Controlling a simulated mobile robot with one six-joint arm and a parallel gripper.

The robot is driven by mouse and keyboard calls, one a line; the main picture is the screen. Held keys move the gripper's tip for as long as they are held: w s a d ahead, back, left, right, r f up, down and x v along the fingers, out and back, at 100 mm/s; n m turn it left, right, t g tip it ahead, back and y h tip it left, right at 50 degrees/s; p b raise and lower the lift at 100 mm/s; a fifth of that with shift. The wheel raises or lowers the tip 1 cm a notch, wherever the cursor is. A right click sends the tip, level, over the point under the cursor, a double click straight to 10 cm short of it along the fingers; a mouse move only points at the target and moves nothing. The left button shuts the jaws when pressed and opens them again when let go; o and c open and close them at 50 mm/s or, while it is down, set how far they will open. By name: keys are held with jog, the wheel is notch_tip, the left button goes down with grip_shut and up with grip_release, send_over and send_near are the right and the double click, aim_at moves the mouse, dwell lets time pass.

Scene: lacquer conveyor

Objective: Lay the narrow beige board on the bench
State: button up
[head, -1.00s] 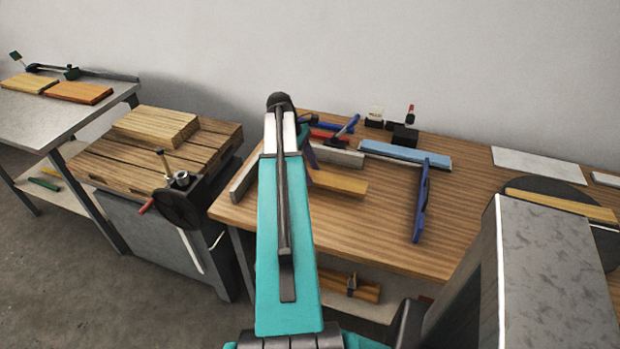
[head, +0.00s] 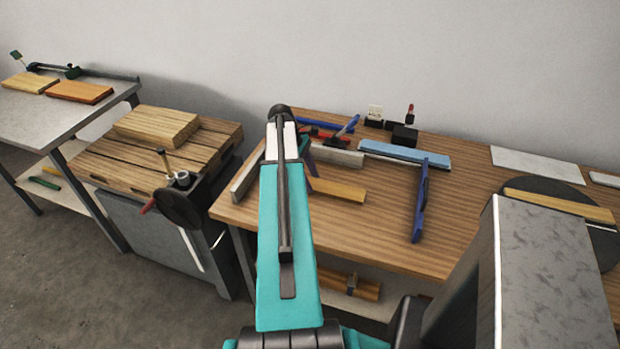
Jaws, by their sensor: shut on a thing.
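A narrow beige board (head: 337,190) juts out to the right from behind my teal arm, over the left part of the wooden bench (head: 380,232). Its left end is hidden by the arm. I cannot tell whether it touches the bench top. My gripper is hidden behind my arm, so its jaws do not show. Another narrow beige strip (head: 560,205) lies across a dark round disc (head: 598,235) at the bench's right side.
Grey bars (head: 338,157) lie behind the board. A blue-topped block (head: 404,153) and a blue tool (head: 420,205) lie to its right. A white sheet (head: 537,165) is farther right. Bare bench top shows in front. A slatted worktable (head: 95,165) stands left.

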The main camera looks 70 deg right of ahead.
jog(key=o, duration=1.3)
jog(key=shift+r, duration=0.2)
jog(key=shift+b+v, duration=1.3)
jog(key=shift+v, duration=4.65)
